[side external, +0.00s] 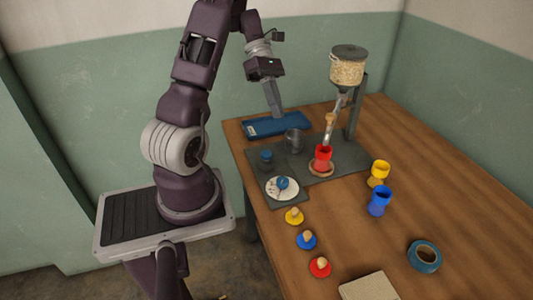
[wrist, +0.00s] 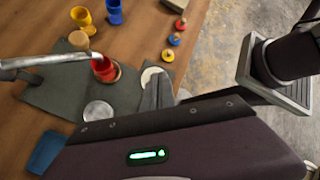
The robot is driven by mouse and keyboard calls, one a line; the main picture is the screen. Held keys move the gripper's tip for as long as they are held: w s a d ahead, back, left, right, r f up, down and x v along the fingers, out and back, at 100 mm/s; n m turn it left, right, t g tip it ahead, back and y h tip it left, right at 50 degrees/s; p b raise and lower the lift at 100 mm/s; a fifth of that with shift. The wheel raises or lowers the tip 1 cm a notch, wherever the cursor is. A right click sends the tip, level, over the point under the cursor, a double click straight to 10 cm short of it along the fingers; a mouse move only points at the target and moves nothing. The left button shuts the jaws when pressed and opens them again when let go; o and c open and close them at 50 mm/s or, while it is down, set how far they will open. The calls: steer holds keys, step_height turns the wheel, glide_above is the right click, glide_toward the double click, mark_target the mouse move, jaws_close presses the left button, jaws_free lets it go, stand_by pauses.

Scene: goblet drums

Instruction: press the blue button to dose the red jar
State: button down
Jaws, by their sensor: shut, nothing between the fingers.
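The red jar (side external: 323,154) stands upright on a round coaster beneath the spout of a grain dispenser (side external: 347,68). It also shows in the wrist view (wrist: 103,70). A white disc (side external: 291,192) with a blue knob-like piece (side external: 282,183) lies on the near end of the grey mat. A small dark post with a blue top (side external: 266,154) stands beside it; I cannot tell which blue piece is the button. My gripper (side external: 277,114) is shut and empty, pointing down above the blue tray, apart from both blue pieces. In the wrist view its fingers (wrist: 156,90) partly hide the white disc (wrist: 150,74).
A metal cup (side external: 293,139) stands near the blue tray (side external: 262,128). A yellow goblet (side external: 379,171) and blue goblet (side external: 379,201) stand right of the mat. Yellow, blue and red lids (side external: 320,267) line the near edge. A tape roll (side external: 425,256) lies right.

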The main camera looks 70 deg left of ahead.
mark_target(267, 154)
steer(key=s+a+f+n+t, duration=0.1)
steer(key=s+a+f+n, duration=0.1)
steer(key=a+f+n, duration=0.1)
steer(key=shift+a+f+n+h, duration=0.3)
steer(key=shift+a+f+h, duration=0.15)
steer(key=shift+f, duration=0.15)
steer(key=shift+w+f, duration=0.1)
steer(key=shift+f, duration=4.3)
steer(key=shift+f, duration=0.4)
steer(key=shift+f, duration=1)
steer(key=shift+r, duration=1.4)
